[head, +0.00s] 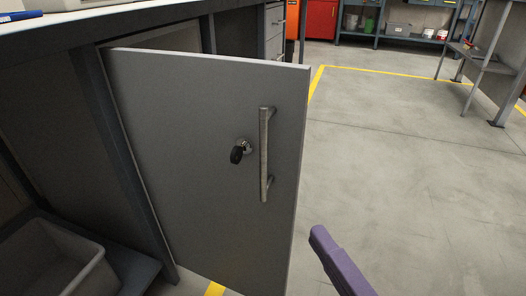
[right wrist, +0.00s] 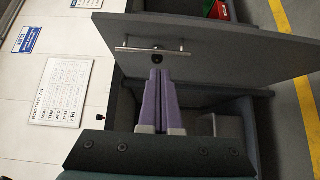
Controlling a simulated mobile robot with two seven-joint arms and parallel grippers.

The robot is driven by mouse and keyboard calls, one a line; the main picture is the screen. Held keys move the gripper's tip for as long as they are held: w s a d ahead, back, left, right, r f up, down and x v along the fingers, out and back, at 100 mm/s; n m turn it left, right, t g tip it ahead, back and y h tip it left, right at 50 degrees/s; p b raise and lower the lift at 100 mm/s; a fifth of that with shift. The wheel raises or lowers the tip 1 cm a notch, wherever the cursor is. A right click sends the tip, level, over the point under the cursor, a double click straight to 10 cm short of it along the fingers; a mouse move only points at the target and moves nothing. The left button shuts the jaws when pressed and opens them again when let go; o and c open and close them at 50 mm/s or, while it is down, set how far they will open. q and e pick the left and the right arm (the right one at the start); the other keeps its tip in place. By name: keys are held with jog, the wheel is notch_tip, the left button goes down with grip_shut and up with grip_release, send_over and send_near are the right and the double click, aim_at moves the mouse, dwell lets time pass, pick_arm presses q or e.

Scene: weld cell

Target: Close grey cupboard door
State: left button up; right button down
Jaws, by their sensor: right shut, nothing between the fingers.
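The grey cupboard door (head: 200,150) stands open, swung out from the frame under the workbench. It has a vertical metal bar handle (head: 264,155) near its free edge and a lock with a dark key (head: 238,153). The right wrist view also shows the door (right wrist: 235,60), its handle (right wrist: 145,49) and the lock. My right gripper, with purple fingers (right wrist: 156,73), is shut and empty, its tips overlapping the door below the handle in that view. In the head view my right gripper (head: 318,232) is right of the door's free edge, apart from it in the picture. My left gripper is not in view.
The bench top (head: 110,18) runs above the door. Open concrete floor (head: 400,160) lies to the right, with a yellow line (head: 385,72). A metal table (head: 482,55) and shelving stand farther back.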

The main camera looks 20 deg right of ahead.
jog(key=b, duration=0.3)
send_near(286, 155)
jog(key=w+a, duration=0.3)
jog(key=w, duration=0.1)
jog(key=shift+w+d+b, duration=0.4)
jog(key=shift+w+d, duration=0.25)
jog(key=shift+d, duration=0.05)
jog(key=shift+w+d+r, duration=0.1)
jog(key=shift+w+d, duration=0.25)
jog(key=shift+d, duration=0.05)
jog(key=shift+w+d, duration=0.1)
jog(key=shift+d, duration=0.05)
